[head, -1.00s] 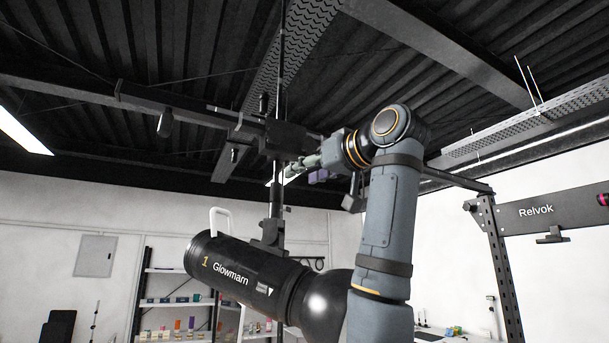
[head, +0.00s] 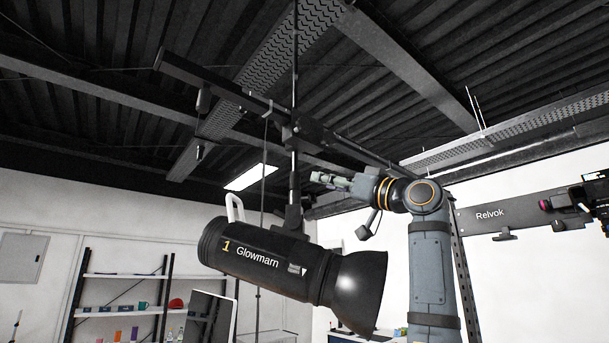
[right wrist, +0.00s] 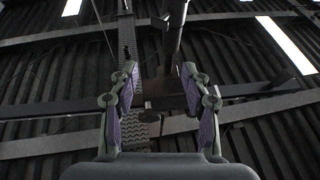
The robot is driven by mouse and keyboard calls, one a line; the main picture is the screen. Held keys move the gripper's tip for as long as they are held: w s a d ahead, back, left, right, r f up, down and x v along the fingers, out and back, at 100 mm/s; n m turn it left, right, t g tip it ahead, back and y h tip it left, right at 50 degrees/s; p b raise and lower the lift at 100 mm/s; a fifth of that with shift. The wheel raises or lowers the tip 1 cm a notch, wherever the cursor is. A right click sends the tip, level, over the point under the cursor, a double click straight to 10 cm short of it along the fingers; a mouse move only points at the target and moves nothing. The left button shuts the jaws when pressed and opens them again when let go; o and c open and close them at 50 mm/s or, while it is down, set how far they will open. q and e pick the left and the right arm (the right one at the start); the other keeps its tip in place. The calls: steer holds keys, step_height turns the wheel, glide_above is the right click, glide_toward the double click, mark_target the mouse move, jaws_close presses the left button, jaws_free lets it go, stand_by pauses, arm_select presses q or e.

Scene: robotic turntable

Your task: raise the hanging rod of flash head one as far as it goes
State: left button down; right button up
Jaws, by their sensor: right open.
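Flash head one (head: 268,262) is a black cylinder marked "1 Glowmarn" with a dark round reflector at its right end. It hangs in the head view from a thin upright rod (head: 294,172). The rod runs up through a dark clamp block (head: 300,134) on a ceiling rail and continues above it (head: 295,60). My right gripper (head: 316,178) is open and empty, just right of the rod and below the clamp block, pointing left. In the right wrist view, its spread fingers (right wrist: 161,82) have a dark upright bar (right wrist: 173,38) beyond them. My left gripper is not in view.
The dark rail (head: 215,84) crosses overhead, with beams and perforated cable trays near the ceiling. A "Relvok" beam (head: 505,213) stands at the right. Shelves (head: 125,285) stand low at the left. The space left of the rod is fairly open.

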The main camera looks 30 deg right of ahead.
mark_target(299, 178)
steer(key=w+a+r+p, duration=0.1)
steer(key=w, duration=0.2)
steer(key=w+a+r+p, duration=0.1)
steer(key=w+a+p, duration=0.1)
steer(key=w+a+r+p, duration=0.1)
steer(key=w+a, duration=0.1)
steer(key=w, duration=0.1)
steer(key=shift+w+r, duration=0.2)
steer(key=shift+w, duration=0.1)
steer(key=shift+d+p, duration=0.2)
steer(key=shift+p, duration=0.1)
steer(key=shift+s+d+f, duration=0.15)
steer(key=shift+d, duration=0.4)
steer(key=shift+a, duration=0.1)
steer(key=shift+c, duration=1.2)
steer(key=shift+a, duration=0.2)
steer(key=shift+c, duration=1.1)
steer(key=shift+w, duration=0.2)
steer(key=c, duration=0.5)
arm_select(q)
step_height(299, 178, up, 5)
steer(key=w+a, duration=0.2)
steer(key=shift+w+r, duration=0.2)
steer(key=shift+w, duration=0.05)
arm_select(e)
jaws_close()
